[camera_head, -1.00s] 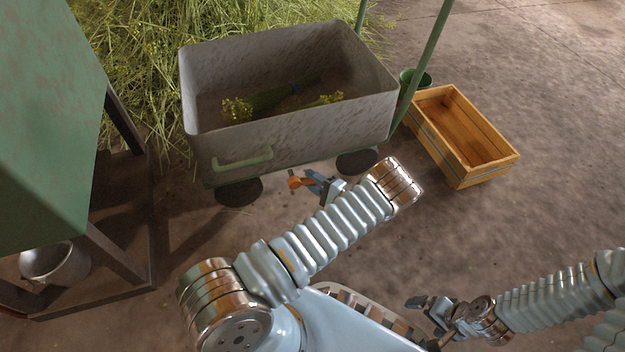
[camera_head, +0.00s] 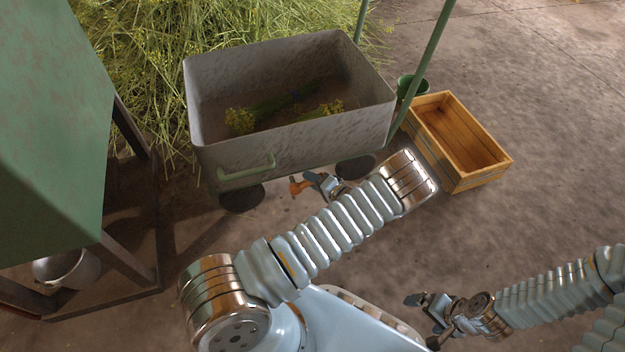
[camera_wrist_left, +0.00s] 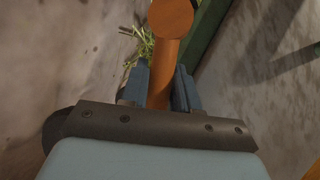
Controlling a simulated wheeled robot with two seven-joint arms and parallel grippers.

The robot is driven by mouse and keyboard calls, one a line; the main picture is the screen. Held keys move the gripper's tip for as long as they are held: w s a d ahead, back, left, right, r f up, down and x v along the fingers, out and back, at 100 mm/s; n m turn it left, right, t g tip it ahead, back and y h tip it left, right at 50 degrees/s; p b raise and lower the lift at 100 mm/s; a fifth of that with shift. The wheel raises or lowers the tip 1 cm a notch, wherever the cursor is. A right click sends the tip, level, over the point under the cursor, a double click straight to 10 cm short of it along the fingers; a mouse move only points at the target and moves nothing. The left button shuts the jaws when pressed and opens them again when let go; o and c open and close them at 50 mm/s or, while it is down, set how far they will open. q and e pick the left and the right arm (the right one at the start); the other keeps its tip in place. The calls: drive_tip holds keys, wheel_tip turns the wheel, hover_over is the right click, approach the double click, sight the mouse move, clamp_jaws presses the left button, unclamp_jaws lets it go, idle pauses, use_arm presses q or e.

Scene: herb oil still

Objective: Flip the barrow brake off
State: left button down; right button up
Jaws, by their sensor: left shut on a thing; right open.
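The barrow (camera_head: 235,157) is a mottled grey tub with a green handle (camera_head: 246,172) on its near side and dark wheels beneath. Its orange brake lever (camera_head: 298,187) sticks out low by the near side, between the wheels. My left gripper (camera_head: 312,182) is at the lever, partly covered by my forearm. In the left wrist view, the orange lever with its round end (camera_wrist_left: 172,18) stands between the two blue-grey fingers (camera_wrist_left: 158,88), which are shut on it. My right gripper (camera_head: 424,306) is open and empty at the lower right, away from the barrow.
Herb bundles (camera_head: 241,120) lie in the barrow. A heap of cut herbs (camera_head: 140,80) is behind it. A wooden crate (camera_head: 466,186) and green bucket (camera_head: 418,84) stand to the right. A green tank (camera_head: 50,130) on a dark stand and a metal pail (camera_head: 68,268) are left.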

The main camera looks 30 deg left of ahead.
idle(0.4)
use_arm(q)
drive_tip(key=c, duration=0.9)
unclamp_jaws()
drive_tip(key=p+v, duration=0.1)
drive_tip(key=v, duration=1.3)
drive_tip(key=shift+a+r, duration=0.1)
drive_tip(key=shift+r, duration=0.05)
drive_tip(key=shift+a, duration=0.1)
